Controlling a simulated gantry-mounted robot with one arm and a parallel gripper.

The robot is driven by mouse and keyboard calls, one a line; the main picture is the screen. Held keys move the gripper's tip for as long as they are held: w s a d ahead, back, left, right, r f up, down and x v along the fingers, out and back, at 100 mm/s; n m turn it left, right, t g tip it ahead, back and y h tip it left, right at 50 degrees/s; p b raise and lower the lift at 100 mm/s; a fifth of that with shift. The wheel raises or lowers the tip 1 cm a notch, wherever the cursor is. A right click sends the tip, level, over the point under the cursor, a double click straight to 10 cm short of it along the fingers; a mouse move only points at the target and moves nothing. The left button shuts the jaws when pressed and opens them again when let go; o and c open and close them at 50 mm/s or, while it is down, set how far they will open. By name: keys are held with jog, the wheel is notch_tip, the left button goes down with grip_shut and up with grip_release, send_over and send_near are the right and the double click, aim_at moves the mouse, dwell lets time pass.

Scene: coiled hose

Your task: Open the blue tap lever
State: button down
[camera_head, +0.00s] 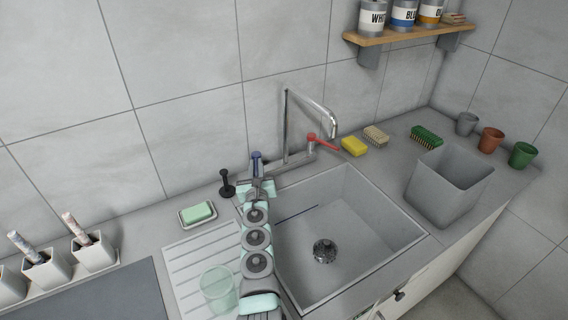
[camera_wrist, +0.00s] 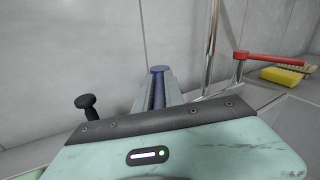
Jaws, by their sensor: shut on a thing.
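The blue tap lever (camera_wrist: 158,70) shows in the wrist view just beyond my gripper, as a blue round end with a blue shaft between the jaws. In the head view the blue part (camera_head: 257,157) stands at the left of the tap, behind the sink. My gripper (camera_head: 257,182) is at it, shut on the blue lever; my own arm hides the tap base there. The chrome spout (camera_head: 287,125) rises to the right and bends over the sink. A red lever (camera_head: 321,142) sits right of the spout and points right; it also shows in the wrist view (camera_wrist: 270,60).
A black knob-topped plunger (camera_head: 227,183) and a soap dish (camera_head: 198,214) stand left of my gripper. A yellow sponge (camera_head: 354,146) lies right of the red lever. A glass (camera_head: 218,287) stands on the drainer.

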dwell(0.3)
jog(key=c, duration=1.4)
grip_release()
jog(key=shift+c, duration=0.2)
jog(key=shift+a+r, duration=0.1)
jog(key=shift+s+r+p, duration=0.15)
jog(key=shift+s+p, duration=0.35)
jog(key=shift+p, duration=0.35)
jog(key=s+p, duration=0.7)
jog(key=s, duration=0.2)
jog(key=shift+s+a+f, duration=0.15)
jog(key=shift+s+f, duration=0.05)
jog(key=shift+s, duration=0.2)
